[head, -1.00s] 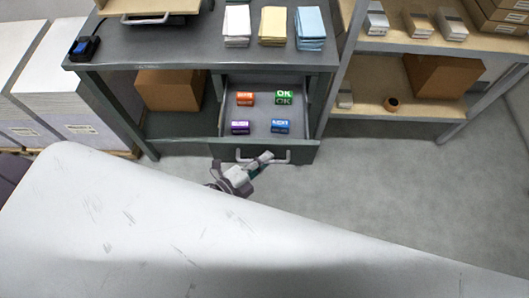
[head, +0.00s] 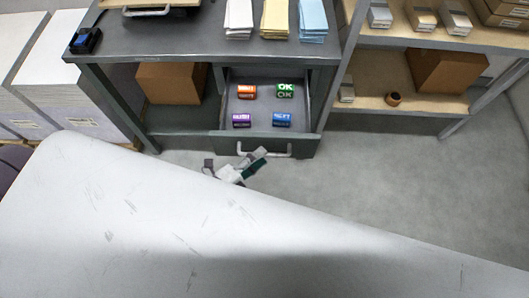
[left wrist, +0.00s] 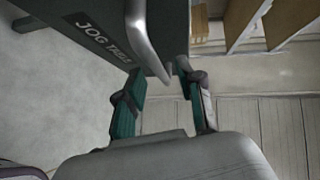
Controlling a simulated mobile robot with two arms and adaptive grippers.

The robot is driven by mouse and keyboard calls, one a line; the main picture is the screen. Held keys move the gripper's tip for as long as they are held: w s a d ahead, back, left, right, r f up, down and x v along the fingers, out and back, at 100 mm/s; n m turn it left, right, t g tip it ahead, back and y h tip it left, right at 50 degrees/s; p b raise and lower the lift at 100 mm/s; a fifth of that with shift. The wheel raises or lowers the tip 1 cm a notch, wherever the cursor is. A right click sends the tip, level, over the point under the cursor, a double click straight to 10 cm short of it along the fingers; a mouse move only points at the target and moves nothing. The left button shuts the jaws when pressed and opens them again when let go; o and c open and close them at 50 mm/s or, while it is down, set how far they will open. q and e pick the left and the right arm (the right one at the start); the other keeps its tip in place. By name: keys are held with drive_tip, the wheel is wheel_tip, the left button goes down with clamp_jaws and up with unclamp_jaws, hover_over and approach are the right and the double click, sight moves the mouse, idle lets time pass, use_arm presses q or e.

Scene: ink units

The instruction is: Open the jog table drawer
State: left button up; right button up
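The jog table (head: 180,42) is a dark grey-green bench in the head view. Its drawer (head: 262,103) is pulled out, showing orange, green, purple and blue labelled blocks inside. The drawer front carries a light bar handle (head: 276,155). In the left wrist view, the front reads "JOG TABLE" (left wrist: 103,38), and the handle (left wrist: 147,42) runs down toward the space between my fingertips. My left gripper (head: 257,160) is open just in front of the handle; its spread fingers also show in the left wrist view (left wrist: 160,72). Contact with the handle cannot be told. My right gripper is out of view.
Paper stacks (head: 270,20) and a black-and-blue item (head: 85,41) lie on the tabletop. A cardboard box (head: 172,82) sits beside the drawer. A shelf (head: 425,104) stands at right, paper pallets (head: 75,92) at left. Floor at right (head: 400,175) is clear.

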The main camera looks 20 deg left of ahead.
use_arm(q)
drive_tip(key=v, duration=0.9)
drive_tip(key=shift+s, duration=0.15)
drive_tip(key=s+a+f+n+g+y, duration=0.25)
drive_tip(key=f+n, duration=0.25)
drive_tip(key=f, duration=0.7)
drive_tip(key=s+a+f+n+g+y, duration=0.2)
drive_tip(key=a+f+n+g+y, duration=0.3)
drive_tip(key=f, duration=0.7)
drive_tip(key=s+f+n+g, duration=0.5)
drive_tip(key=s+f+n, duration=0.4)
drive_tip(key=s+f, duration=0.5)
drive_tip(key=shift+s+d+n+g+y, duration=0.35)
drive_tip(key=shift+s+d+n, duration=0.1)
drive_tip(key=shift+s, duration=0.65)
